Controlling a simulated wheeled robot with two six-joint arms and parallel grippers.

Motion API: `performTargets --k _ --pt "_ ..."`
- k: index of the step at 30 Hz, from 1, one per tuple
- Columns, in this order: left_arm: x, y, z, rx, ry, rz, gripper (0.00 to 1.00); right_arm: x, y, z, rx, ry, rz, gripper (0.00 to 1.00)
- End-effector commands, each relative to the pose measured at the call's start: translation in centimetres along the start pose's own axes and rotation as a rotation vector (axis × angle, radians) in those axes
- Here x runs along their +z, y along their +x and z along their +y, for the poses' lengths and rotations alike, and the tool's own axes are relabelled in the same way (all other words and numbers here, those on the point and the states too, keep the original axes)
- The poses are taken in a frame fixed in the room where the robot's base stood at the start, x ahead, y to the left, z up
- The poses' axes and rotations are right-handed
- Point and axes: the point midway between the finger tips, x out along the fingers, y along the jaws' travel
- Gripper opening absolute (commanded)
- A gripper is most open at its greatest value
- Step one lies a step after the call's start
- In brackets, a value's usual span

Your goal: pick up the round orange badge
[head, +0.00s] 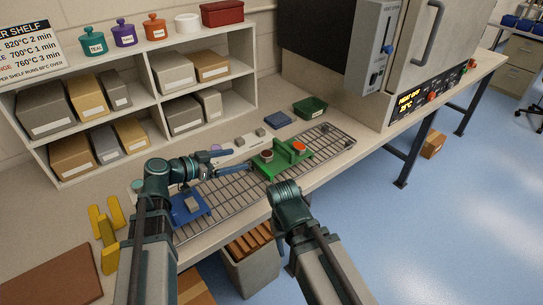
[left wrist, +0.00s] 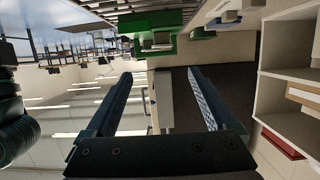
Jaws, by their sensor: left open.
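The round orange badge (head: 299,147) sits on the right part of a green press (head: 270,170) on the wire rack in the head view. My left gripper (head: 241,163) is open and empty, just left of the green press and apart from it. In the left wrist view its two fingers (left wrist: 159,76) are spread wide with nothing between them. The green press (left wrist: 147,22) shows beyond the fingertips at the top there. I cannot make out the orange badge in that view. My right arm shows in the head view, but its gripper does not.
The wire rack (head: 236,195) also bears a blue press (head: 181,214) at left. A green tray (head: 310,108) and a blue block (head: 278,119) lie behind the rack. A shelf (head: 144,75) stands at the back left, a kiln (head: 350,85) at the back right. A yellow stand (head: 108,232) is at left.

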Motion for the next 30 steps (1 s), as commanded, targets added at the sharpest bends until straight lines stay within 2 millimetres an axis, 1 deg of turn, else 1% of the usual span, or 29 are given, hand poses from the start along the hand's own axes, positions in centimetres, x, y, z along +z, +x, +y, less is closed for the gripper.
performTargets --k 1,3,12,14,17,24,27,30 --pt "0.2 0.0 -0.2 -0.006 0.005 0.008 0.89 0.0 0.4 0.0 0.0 0.0 0.0 0.5" --pt "0.5 0.1 -0.1 -0.004 0.005 0.006 0.89 0.0 0.6 -0.1 0.0 0.0 0.0 0.5" --pt "0.7 0.2 -0.1 -0.002 0.003 0.004 0.89 -0.1 0.8 -0.1 0.0 0.0 0.0 0.5" --pt "0.8 0.6 -0.1 -0.001 0.003 0.004 0.89 -0.1 1.0 -0.1 0.0 0.0 0.0 0.5" --pt "0.9 1.9 -0.1 0.002 0.004 0.004 0.89 -0.1 1.5 -0.1 0.0 0.0 0.0 0.5" --pt "0.9 6.5 -0.2 0.001 0.004 0.003 0.89 -0.2 2.9 -0.3 0.0 0.0 0.0 0.5" --pt "0.9 7.8 -0.2 0.001 0.003 0.003 0.89 -0.2 3.2 -0.3 0.0 0.0 0.0 0.5" --pt "0.8 8.6 -0.2 -0.001 0.004 0.003 0.89 -0.2 3.4 -0.3 0.0 0.0 0.0 0.5"
